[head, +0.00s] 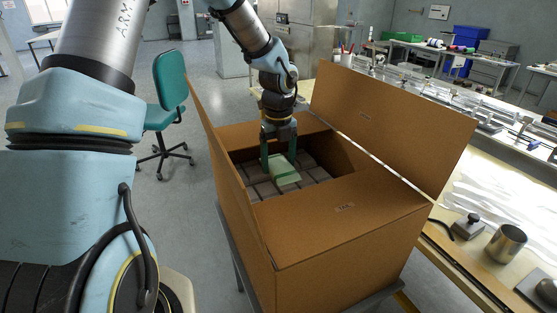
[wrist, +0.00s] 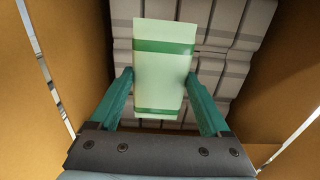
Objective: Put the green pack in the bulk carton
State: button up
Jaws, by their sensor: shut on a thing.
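The green pack (head: 284,171) is pale green with darker green bands. My gripper (head: 280,158) is shut on it, one finger on each side. In the wrist view the pack (wrist: 164,68) sits between the teal fingers of my gripper (wrist: 162,92). The bulk carton (head: 330,222) is a large brown box with its flaps open. The pack and the fingertips are inside the carton's opening, over several grey packs (head: 316,172) that fill its bottom. In the wrist view the grey packs (wrist: 225,30) lie in rows beneath. Whether the green pack touches them I cannot tell.
A raised carton flap (head: 390,125) stands on the right, and another edge rises on the left. A bench (head: 500,220) with a metal cup (head: 506,243) runs along the right. A green chair (head: 170,85) stands behind on the left, with clear floor around it.

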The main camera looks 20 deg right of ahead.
jog(key=shift+f+b, duration=4.3)
jog(key=shift+f, duration=0.35)
jog(key=shift+w+p, duration=0.15)
jog(key=shift+p, duration=0.65)
jog(key=shift+f, duration=0.45)
jog(key=shift+f+b, duration=0.6)
jog(key=shift+f, duration=0.1)
jog(key=shift+f, duration=0.25)
jog(key=o, duration=1.1)
jog(key=shift+o, duration=0.2)
jog(key=shift+r+p, duration=0.1)
jog(key=shift+p, duration=0.2)
notch_tip(320, 180, up, 8)
jog(key=p, duration=0.7)
jog(key=shift+p, duration=0.35)
